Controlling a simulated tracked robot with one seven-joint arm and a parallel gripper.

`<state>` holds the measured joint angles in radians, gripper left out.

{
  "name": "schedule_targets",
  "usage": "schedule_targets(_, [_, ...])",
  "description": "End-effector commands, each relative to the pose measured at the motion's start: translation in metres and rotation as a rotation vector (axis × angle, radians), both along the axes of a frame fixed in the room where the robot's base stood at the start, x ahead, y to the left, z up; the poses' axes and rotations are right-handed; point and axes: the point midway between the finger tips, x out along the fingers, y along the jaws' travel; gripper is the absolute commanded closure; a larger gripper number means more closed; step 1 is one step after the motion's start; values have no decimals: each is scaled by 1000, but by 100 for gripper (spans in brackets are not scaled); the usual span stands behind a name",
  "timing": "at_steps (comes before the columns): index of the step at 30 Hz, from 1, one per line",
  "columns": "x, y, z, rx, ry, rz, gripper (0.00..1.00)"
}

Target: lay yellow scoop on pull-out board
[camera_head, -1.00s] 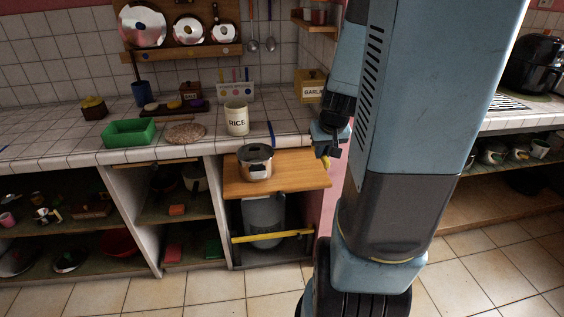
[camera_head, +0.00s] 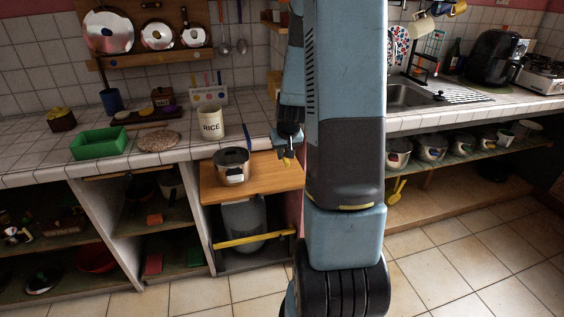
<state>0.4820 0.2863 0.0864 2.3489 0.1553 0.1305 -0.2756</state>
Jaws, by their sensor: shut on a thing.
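The pull-out board (camera_head: 268,183) is a light wooden slab jutting out below the tiled counter at centre. A steel pot with a dark rim (camera_head: 232,168) stands on its left half; its right part is bare. My gripper (camera_head: 287,153) is above the board's right back side, small and partly dark in the picture. It is shut on the yellow scoop (camera_head: 286,162), of which only a small yellow bit shows just below the fingers, apart from the board as far as I can tell. The rest of the scoop is hidden or too small to see.
A rice canister (camera_head: 211,123), a green tray (camera_head: 99,144) and a round mat (camera_head: 158,141) sit on the counter. Another yellow utensil (camera_head: 397,190) shows by the right lower shelf.

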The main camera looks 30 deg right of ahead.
Motion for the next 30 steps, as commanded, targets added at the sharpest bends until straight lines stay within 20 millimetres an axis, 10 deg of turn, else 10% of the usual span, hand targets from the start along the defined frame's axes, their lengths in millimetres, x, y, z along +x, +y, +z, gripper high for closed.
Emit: schedule_targets(30, [13, -3, -49, 0, 0, 0, 100])
